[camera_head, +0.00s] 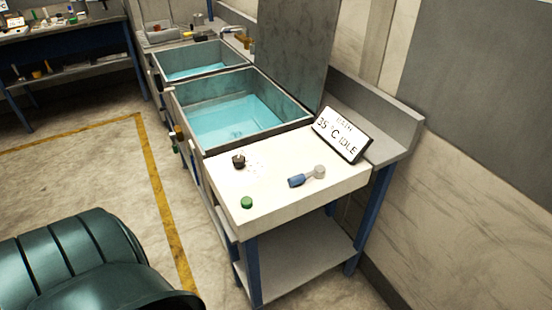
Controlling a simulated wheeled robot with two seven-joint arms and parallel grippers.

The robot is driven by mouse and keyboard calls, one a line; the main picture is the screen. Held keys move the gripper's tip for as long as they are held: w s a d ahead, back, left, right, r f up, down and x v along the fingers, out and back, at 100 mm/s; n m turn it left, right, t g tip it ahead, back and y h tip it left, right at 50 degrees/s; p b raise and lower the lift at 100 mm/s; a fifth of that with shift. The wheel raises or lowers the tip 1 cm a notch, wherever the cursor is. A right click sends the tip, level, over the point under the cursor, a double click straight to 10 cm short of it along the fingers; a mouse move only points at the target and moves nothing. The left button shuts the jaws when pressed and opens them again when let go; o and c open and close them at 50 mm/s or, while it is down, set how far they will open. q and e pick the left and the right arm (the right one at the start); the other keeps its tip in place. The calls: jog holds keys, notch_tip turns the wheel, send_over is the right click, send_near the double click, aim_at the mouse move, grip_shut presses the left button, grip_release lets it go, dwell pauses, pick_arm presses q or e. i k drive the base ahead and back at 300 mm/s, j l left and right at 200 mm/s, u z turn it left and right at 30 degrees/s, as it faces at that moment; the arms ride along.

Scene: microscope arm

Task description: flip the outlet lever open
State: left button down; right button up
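Two metal tanks stand in a row, a near tank (240,110) and a far tank (192,60), both holding clear blue-green water. Small fittings (179,132) with brown, white and blue parts sit on the near tank's left outer side. They are too small to tell whether one is the outlet lever or how it is set. A blue-handled tool (305,177) with a round grey head lies on the pale bench top (275,210). Neither of my grippers is in view.
A black stopper-like piece (239,161), a green cap (247,202) and a tilted sign (341,135) reading 35 °C IDLE are on the bench top. A raised lid (293,55) stands behind the near tank. Floor inside the yellow line (157,190) is partly clear.

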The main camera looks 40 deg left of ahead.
aim_at(319, 171)
jog(key=i+l+u, duration=0.2)
jog(key=l+u, duration=0.15)
jog(key=u, duration=0.15)
jog(key=i+l+u, duration=0.1)
jog(key=l+u, duration=1.2)
jog(key=l, duration=0.45)
